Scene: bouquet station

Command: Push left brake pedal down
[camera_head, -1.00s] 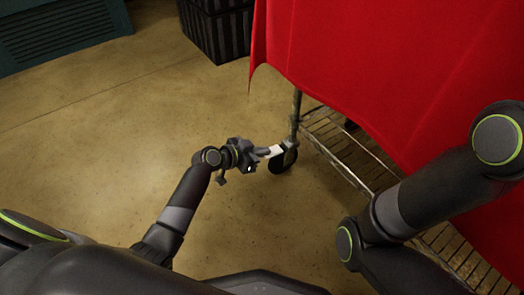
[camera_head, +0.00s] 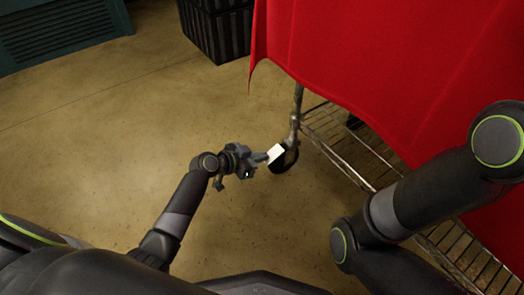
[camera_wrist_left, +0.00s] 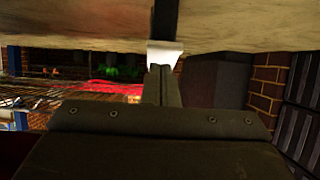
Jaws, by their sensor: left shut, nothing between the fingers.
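A white brake pedal (camera_head: 276,153) sits on the caster wheel (camera_head: 287,160) at the near left corner of the cart. My left gripper (camera_head: 261,157) is shut and empty, with its fingertips right at the pedal's left side. In the left wrist view the pedal (camera_wrist_left: 164,52) shows just beyond the shut fingertips (camera_wrist_left: 160,72); I cannot tell for sure whether they touch. The gripper hides part of the pedal. My right gripper is out of view; only its arm shows at the right.
A red cloth (camera_head: 370,60) drapes over the cart, above a wire shelf (camera_head: 340,148). A metal leg (camera_head: 297,105) rises from the caster. A black crate (camera_head: 218,28) stands behind. The floor left of the cart is clear.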

